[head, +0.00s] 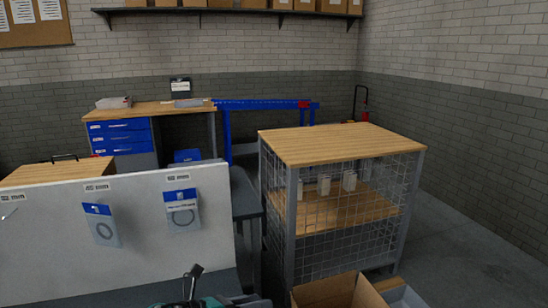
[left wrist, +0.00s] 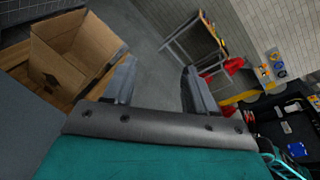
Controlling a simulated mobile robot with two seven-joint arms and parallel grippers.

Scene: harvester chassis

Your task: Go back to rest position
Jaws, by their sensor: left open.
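My left gripper (head: 193,283) shows at the bottom edge of the head view, dark, with a teal part beside it. Most of it is cut off by the frame. In the left wrist view its two fingers (left wrist: 158,88) stand apart with nothing between them, and the grey floor shows in the gap. My right gripper is in neither view.
A white panel (head: 60,250) with hanging blue-and-white packets stands at left. A wire-mesh cabinet (head: 340,145) with a wooden top stands at right. An open cardboard box (head: 328,292) is at the bottom; a similar box (left wrist: 72,55) shows in the left wrist view. Floor is free at far right.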

